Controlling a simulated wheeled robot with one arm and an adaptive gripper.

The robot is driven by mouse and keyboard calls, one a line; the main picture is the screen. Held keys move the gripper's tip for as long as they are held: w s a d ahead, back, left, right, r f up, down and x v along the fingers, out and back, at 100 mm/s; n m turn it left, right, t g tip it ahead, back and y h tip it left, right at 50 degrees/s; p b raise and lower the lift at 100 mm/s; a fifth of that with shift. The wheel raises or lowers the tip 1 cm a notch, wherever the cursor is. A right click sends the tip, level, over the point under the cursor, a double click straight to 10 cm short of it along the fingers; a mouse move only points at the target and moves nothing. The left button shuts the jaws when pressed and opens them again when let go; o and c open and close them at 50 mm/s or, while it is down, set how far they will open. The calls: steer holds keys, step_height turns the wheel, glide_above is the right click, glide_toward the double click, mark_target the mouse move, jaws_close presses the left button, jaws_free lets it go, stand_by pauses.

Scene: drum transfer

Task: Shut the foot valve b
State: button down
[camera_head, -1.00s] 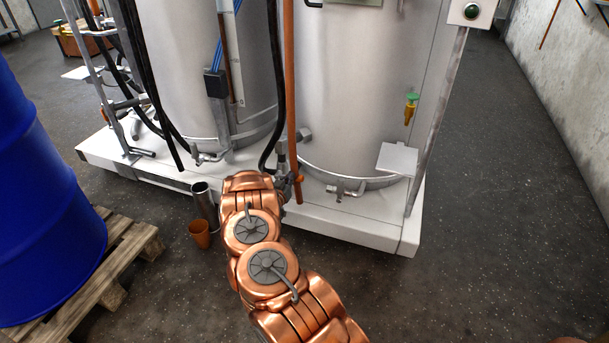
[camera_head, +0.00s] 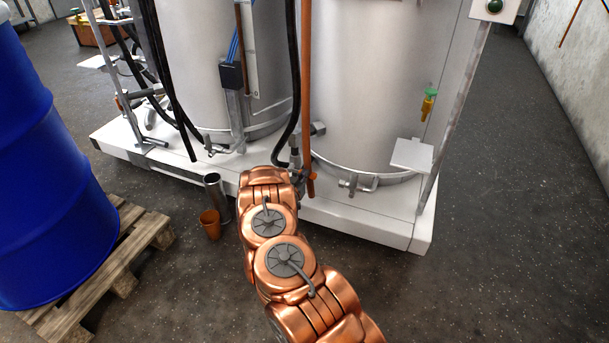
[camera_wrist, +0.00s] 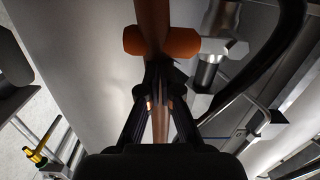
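An orange two-lobed handle (camera_wrist: 160,42) sits on an orange-brown pipe in the wrist view. In the head view an orange handle (camera_head: 311,181) shows at the foot of the upright orange pipe (camera_head: 306,90), between the two tanks. No label shows which valve is b. My gripper (camera_wrist: 163,75) has its dark fingers converging just below the handle in the wrist view, with a copper-coloured strip visible between them. Whether they grip anything is unclear. In the head view my copper arm hides the gripper.
Grey outlet fittings (camera_head: 352,185) sit low on the right tank (camera_head: 375,80). A metal cylinder (camera_head: 217,195) and an orange cup (camera_head: 210,224) stand on the floor left of my arm. A blue drum (camera_head: 45,170) stands on a pallet (camera_head: 150,235) at left. Floor at right is clear.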

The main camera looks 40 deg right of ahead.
steer(key=s+a+r+p, duration=0.3)
steer(key=s+a+r, duration=0.1)
steer(key=a, duration=0.5)
steer(key=shift+s+a+r+p, duration=0.2)
steer(key=shift+s+a+p, duration=0.1)
steer(key=shift+s+a, duration=0.1)
